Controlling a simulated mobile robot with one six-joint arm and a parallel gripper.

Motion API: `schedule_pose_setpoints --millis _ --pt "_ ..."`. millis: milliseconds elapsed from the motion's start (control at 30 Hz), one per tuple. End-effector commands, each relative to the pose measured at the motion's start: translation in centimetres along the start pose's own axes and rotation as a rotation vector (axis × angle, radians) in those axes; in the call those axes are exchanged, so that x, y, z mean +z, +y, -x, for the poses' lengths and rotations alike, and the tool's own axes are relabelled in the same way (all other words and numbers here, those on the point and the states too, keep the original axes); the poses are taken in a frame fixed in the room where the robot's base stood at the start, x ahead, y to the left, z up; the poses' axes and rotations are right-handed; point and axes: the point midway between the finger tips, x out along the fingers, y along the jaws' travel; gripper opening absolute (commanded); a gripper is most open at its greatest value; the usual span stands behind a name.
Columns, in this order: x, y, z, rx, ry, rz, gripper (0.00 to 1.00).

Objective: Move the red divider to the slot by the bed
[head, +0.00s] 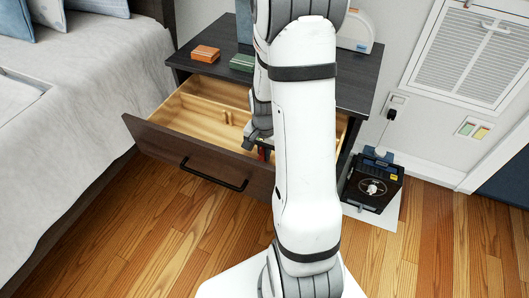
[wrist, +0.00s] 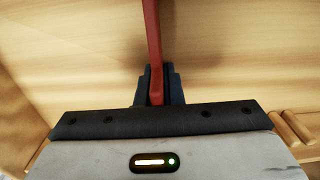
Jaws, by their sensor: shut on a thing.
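My gripper (wrist: 156,88) is shut on the red divider (wrist: 152,40), a thin red strip that runs up from between the fingers in the wrist view. In the head view my gripper (head: 257,140) is inside the open drawer (head: 160,138), and a little of the divider (head: 264,154) shows below it. My arm hides most of the divider and the drawer's right part. The bed (head: 80,85) is on the left, so the drawer's left end is the bed side. I cannot tell whether the divider touches the drawer floor.
A wooden partition (head: 227,118) stands in the drawer's middle. An orange box (head: 205,53) and a green box (head: 242,62) lie on the dark nightstand top (head: 205,70). A black device (head: 373,184) stands on the floor at the right.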

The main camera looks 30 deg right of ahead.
Motion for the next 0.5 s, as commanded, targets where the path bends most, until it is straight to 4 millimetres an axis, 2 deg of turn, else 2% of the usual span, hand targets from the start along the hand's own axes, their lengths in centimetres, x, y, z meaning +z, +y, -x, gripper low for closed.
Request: schedule_pose_setpoints --millis 233,500 --pt "0.0 0.0 0.3 0.0 0.0 0.0 0.0" --pt "0.0 0.0 1.6 0.0 0.0 0.0 0.0"
